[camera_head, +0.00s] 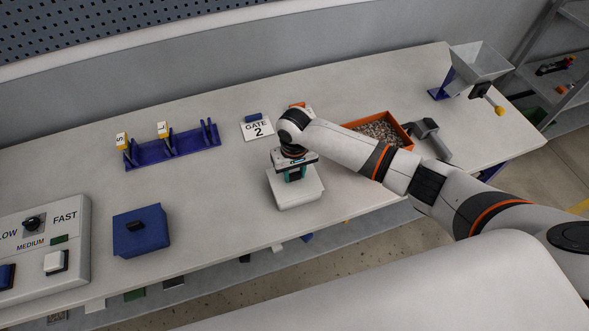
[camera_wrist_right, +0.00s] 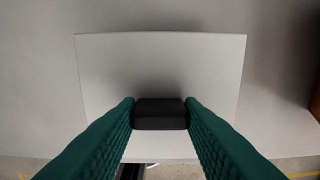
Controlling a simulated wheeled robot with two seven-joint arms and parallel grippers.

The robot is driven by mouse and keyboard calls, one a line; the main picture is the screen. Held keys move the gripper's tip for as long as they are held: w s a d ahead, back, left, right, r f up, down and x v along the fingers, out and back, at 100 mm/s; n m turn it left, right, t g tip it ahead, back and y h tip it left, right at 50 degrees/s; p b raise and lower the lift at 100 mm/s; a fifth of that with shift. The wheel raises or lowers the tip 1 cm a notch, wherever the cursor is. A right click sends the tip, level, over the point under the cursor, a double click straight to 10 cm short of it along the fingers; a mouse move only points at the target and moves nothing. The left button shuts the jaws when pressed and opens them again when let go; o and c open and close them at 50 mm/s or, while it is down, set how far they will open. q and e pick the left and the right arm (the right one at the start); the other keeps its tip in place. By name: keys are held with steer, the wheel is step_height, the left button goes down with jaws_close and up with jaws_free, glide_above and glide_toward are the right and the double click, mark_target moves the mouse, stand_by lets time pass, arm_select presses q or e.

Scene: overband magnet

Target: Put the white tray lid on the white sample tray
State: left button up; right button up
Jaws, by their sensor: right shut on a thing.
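The white tray lid (camera_head: 305,192) is under my right gripper (camera_head: 294,174) near the front edge of the bench. In the right wrist view the lid (camera_wrist_right: 160,75) is a flat white rectangle with a black handle (camera_wrist_right: 160,114). The green fingers of my right gripper (camera_wrist_right: 160,116) are closed on both sides of that handle. White side walls show below the lid's top in the head view, but I cannot tell whether they belong to the lid or to the white sample tray under it. My left gripper is not in view.
A blue box (camera_head: 141,238) with a black handle and a control panel (camera_head: 45,240) stand at the left. A blue rack (camera_head: 180,148), a GATE 2 card (camera_head: 257,129), an orange bin (camera_head: 409,137) and a hopper (camera_head: 478,62) stand farther back. The bench between blue box and lid is clear.

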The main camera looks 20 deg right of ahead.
steer(key=shift+f, duration=0.2)
steer(key=o, duration=1.1)
steer(key=shift+c, duration=0.2)
steer(key=shift+r, duration=0.1)
step_height(320, 180, up, 12)
steer(key=b, duration=0.1)
